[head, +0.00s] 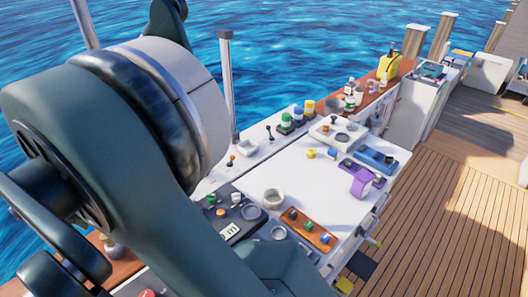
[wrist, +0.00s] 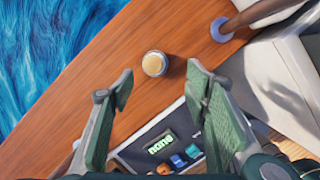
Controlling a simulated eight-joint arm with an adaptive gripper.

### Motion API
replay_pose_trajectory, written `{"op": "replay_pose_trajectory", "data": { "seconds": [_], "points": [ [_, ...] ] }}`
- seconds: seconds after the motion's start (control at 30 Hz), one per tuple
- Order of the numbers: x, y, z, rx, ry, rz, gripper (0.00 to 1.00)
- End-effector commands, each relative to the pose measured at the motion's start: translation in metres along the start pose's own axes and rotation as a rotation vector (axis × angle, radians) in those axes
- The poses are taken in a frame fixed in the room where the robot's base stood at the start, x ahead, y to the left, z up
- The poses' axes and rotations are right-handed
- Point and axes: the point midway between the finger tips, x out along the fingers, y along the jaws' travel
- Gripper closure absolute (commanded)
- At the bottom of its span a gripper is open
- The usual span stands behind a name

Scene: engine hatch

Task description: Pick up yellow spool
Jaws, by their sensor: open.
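Just beyond the fingertips, a round piece with a cream top (wrist: 154,63) stands on a wooden plank (wrist: 95,85). I cannot tell whether it is a spool. The gripper's fingers are not discernible in the head view.
A dark panel (wrist: 165,140) with coloured pieces lies below the fingers. A post (wrist: 245,18) rises from the plank. Water lies beyond the edge.

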Motion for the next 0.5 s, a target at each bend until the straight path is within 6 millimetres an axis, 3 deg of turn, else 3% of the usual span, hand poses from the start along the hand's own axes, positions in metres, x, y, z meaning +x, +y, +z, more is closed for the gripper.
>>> {"op": "replay_pose_trajectory", "data": {
  "seconds": [0.5],
  "points": [
    [-0.054,-0.106,0.049,0.631,-0.039,0.054,0.53]
  ]
}}
